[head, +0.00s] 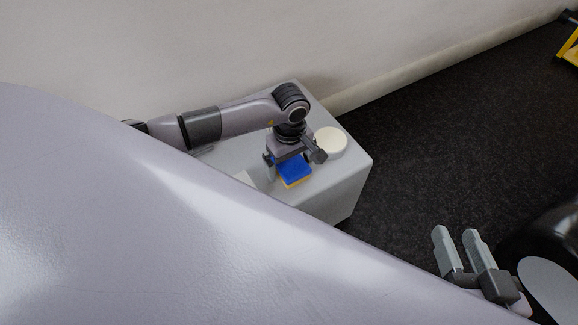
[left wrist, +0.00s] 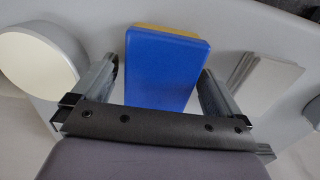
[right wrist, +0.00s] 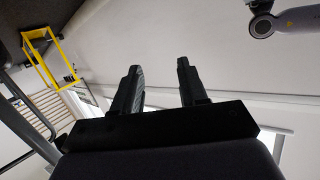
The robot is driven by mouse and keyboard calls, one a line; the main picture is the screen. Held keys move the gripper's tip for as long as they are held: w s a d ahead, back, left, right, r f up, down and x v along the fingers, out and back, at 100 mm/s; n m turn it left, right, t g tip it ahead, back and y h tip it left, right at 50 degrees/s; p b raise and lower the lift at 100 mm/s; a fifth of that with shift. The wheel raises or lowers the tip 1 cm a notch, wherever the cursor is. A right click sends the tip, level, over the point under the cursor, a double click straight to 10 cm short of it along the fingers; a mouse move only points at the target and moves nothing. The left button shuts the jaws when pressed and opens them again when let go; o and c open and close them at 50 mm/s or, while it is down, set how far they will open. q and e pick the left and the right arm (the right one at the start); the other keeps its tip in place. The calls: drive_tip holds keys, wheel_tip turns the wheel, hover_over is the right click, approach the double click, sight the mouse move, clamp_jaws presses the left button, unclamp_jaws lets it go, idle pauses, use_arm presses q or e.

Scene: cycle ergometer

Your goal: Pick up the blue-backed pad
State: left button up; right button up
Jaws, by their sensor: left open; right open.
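The blue-backed pad (head: 294,168) has a blue top and a yellow layer under it. It lies on a light grey box-like stand (head: 340,185). In the left wrist view the pad (left wrist: 160,68) sits between the two fingers of my left gripper (left wrist: 162,90), with a gap on both sides. The left gripper (head: 293,163) is open right over the pad and partly covers it in the head view. My right gripper (head: 460,250) is open and empty, far from the pad at the lower right; its fingers also show in the right wrist view (right wrist: 160,88).
A round white disc (head: 330,141) lies on the stand beside the pad, close to the left gripper. A flat white stack (left wrist: 265,80) lies on the pad's other side. A wall (head: 200,45) runs behind the stand. Dark floor (head: 440,130) is open to the right.

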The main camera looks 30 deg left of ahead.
use_arm(q)
drive_tip(key=c, duration=1)
drive_tip(key=shift+r, duration=0.1)
drive_tip(key=shift+r+p, duration=0.3)
drive_tip(key=shift+r, duration=0.2)
wheel_tip(320, 180, up, 12)
drive_tip(key=p, duration=0.5)
wheel_tip(320, 180, up, 7)
drive_tip(key=p, duration=0.1)
hover_over(290, 161)
drive_tip(key=shift+s, duration=0.1)
use_arm(e)
drive_tip(key=shift+a+r+m+g, duration=0.3)
drive_tip(key=shift+a+m+g, duration=0.25)
drive_tip(key=shift+g, duration=0.35)
drive_tip(key=shift+d, duration=0.1)
